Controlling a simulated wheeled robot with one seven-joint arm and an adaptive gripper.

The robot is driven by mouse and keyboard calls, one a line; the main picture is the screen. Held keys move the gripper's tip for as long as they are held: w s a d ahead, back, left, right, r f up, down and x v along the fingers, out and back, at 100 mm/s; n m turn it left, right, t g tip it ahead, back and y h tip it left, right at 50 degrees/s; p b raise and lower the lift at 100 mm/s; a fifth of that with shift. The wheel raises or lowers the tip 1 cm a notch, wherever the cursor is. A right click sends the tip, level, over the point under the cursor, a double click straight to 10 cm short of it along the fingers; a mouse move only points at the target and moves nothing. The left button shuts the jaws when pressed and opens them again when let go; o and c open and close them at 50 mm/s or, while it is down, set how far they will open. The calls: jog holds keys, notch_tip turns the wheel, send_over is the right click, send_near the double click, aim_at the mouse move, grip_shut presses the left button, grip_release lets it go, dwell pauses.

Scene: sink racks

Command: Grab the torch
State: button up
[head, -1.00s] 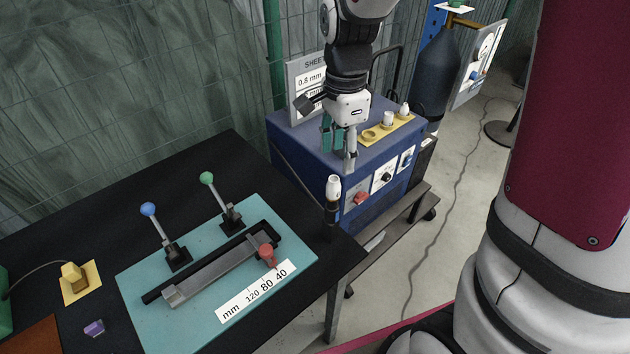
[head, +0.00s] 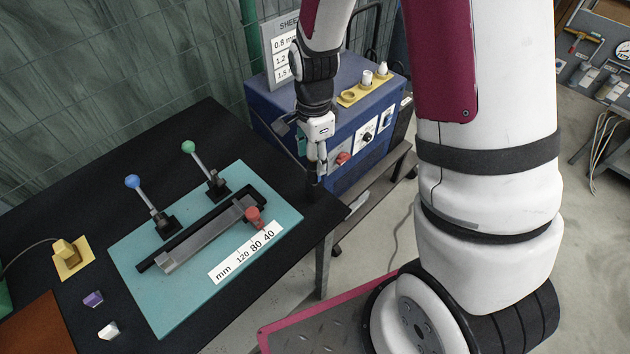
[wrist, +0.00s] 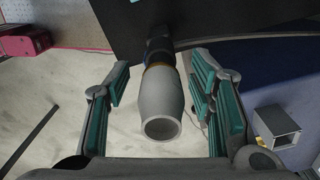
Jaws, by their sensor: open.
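The torch has a pale grey nozzle and a dark body. In the wrist view the nozzle (wrist: 160,102) lies between the two teal-padded fingers of my gripper (wrist: 160,80), with gaps on both sides. Its open end faces the camera. In the head view my gripper (head: 312,158) is at the table's right corner, around the top of the torch. There the dark lower part of the torch (head: 313,190) shows below the fingers, and the nozzle is mostly hidden. My gripper is open.
A blue welding machine (head: 350,118) with a yellow nozzle tray (head: 364,88) stands just behind my gripper. A teal board (head: 150,296) with blue and green levers lies on the black table (head: 90,170) to the left. A wire fence stands behind.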

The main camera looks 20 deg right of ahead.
jog(key=shift+f, duration=0.45)
grip_shut()
jog(key=shift+w+r, duration=0.1)
jog(key=shift+r, duration=0.05)
